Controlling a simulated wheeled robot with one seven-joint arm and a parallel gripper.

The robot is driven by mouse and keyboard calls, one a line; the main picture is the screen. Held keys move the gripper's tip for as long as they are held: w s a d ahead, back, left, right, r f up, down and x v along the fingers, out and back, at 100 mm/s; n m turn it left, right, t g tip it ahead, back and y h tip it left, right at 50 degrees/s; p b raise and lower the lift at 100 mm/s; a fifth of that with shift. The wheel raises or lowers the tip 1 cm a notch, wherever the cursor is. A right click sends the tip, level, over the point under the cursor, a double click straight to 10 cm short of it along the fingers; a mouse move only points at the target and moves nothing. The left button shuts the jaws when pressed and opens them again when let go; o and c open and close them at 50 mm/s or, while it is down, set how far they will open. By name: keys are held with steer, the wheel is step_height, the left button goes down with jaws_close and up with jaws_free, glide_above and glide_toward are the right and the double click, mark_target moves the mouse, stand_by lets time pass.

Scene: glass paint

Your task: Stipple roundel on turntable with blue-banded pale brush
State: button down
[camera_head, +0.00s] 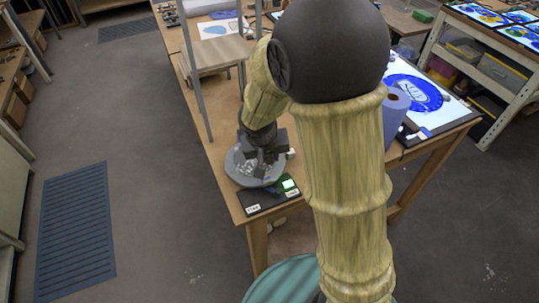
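The bowl holds small whitish bits. The gripper's fingers are small and dark, and I cannot tell whether they are open or hold anything. A blue painted roundel (428,94) lies on a bright white light panel (456,108) on the right of the table, partly hidden by my arm. I cannot make out a turntable under it. I cannot pick out the blue-banded pale brush.
A dark tray with white labels (253,209) and a green-edged item (289,184) sits at the near table edge.

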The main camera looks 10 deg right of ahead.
stand_by(0.8)
steer(key=shift+r+p, duration=0.8)
steer(key=shift+r, duration=0.3)
steer(key=shift+w+a, duration=0.1)
steer(key=w+a, duration=0.4)
steer(key=a, duration=0.4)
steer(key=shift+w+a, duration=0.25)
steer(key=shift+w, duration=0.15)
steer(key=shift+f, duration=0.1)
steer(key=shift+f+b, duration=0.75)
